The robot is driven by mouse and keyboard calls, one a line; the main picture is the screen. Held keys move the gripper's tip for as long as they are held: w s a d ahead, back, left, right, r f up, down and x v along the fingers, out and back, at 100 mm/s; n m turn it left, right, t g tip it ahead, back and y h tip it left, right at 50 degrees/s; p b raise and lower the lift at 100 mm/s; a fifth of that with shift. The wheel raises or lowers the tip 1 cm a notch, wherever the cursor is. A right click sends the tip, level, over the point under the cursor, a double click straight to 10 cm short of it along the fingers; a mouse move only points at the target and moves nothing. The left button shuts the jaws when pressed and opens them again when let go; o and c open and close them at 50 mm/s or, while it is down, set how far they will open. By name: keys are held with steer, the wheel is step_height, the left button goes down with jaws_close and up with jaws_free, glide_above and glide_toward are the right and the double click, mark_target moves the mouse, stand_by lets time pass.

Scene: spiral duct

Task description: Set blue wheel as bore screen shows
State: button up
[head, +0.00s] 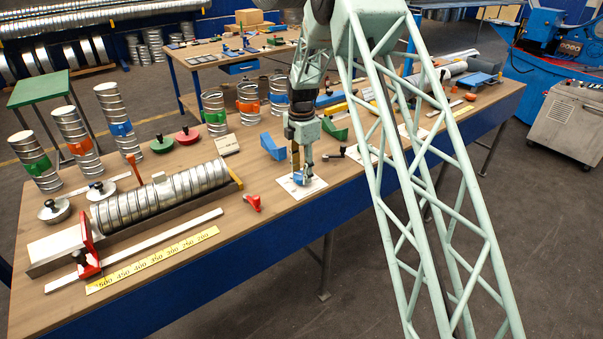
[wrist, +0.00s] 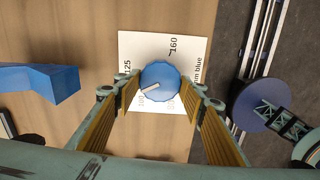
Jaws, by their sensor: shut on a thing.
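The blue wheel (wrist: 160,80) sits on a white card (wrist: 137,45) that bears 125, 160, a partly hidden 100 and the word blue. A pale bar on the wheel slants toward the lower left, on the side of the 100. My gripper (wrist: 160,97) points down over the card and is shut on the wheel, one finger at each side. In the head view my gripper (head: 300,178) stands at the table's front edge over the card (head: 313,187). I cannot make out a bore screen reading.
A blue angled block (head: 272,146) lies left of my gripper, and a red piece (head: 252,202) lies nearer the front. A ribbed metal duct (head: 160,197) lies further left by a yellow scale (head: 150,262). A small lettered plate (head: 227,145) stands behind.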

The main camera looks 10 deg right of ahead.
mark_target(302, 175)
steer(key=shift+n, duration=2.6)
steer(key=o, duration=0.8)
steer(key=shift+o, duration=0.2)
steer(key=shift+r, duration=0.1)
step_height(302, 175, up, 12)
